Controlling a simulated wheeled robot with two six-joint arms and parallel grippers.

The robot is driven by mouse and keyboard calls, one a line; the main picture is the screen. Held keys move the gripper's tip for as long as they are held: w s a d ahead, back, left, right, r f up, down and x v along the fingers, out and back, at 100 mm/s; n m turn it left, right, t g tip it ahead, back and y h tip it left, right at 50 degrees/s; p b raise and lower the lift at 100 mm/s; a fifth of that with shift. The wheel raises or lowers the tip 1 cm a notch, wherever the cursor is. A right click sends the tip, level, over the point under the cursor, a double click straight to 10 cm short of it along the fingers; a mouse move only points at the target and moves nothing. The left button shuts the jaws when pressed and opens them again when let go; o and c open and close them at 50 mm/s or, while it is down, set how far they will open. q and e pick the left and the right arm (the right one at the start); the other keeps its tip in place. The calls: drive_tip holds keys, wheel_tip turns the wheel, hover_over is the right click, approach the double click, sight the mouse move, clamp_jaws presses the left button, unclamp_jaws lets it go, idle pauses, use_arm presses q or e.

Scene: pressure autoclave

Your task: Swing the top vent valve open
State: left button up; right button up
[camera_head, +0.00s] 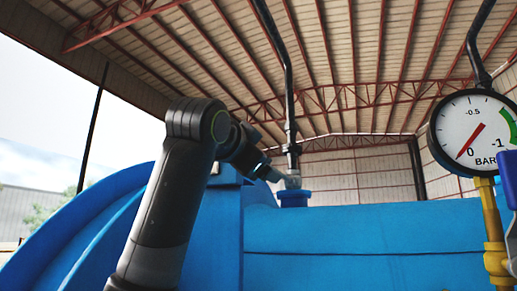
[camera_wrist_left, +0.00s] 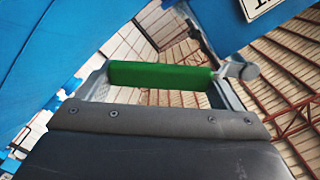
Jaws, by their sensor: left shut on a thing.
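The top vent valve (camera_head: 293,182) is a small silvery fitting between a blue flange on top of the blue vessel and a dark vertical pipe. Its green lever handle (camera_wrist_left: 160,75) shows in the left wrist view, with a metal stem and round pivot (camera_wrist_left: 242,70) at its right end. My left gripper (camera_head: 276,177) is at the valve, reaching in from the left. In the left wrist view its jaws are shut on the green handle, which lies across between them. In the head view the handle is mostly hidden by the gripper. My right gripper is not in view.
The blue autoclave body (camera_head: 370,228) fills the lower part of the head view. The dark vent pipe (camera_head: 289,90) rises above the valve. A round pressure gauge (camera_head: 472,132) on a yellow fitting (camera_head: 493,235) stands at the right. Open air lies between valve and gauge.

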use_arm(q)
drive_tip(key=shift+w+a+f+m+b, duration=0.2)
drive_tip(key=shift+a+f+m+b, duration=0.35)
drive_tip(key=shift+f+m, duration=0.35)
drive_tip(key=a+m, duration=0.1)
drive_tip(key=a+f+m, duration=0.1)
drive_tip(key=m, duration=0.1)
drive_tip(key=w+a+f+m+b, duration=0.1)
drive_tip(key=m, duration=0.1)
drive_tip(key=shift+w+a, duration=0.1)
drive_tip(key=shift+a, duration=0.3)
drive_tip(key=shift+w+a+f+m, duration=0.1)
drive_tip(key=shift+w+a+m, duration=0.1)
drive_tip(key=shift+a+m, duration=0.4)
drive_tip(key=shift+w+a+f+m, duration=0.15)
drive_tip(key=shift+a+m, duration=0.25)
drive_tip(key=shift+m, duration=0.4)
drive_tip(key=o, duration=1.2)
drive_tip(key=shift+r, duration=0.1)
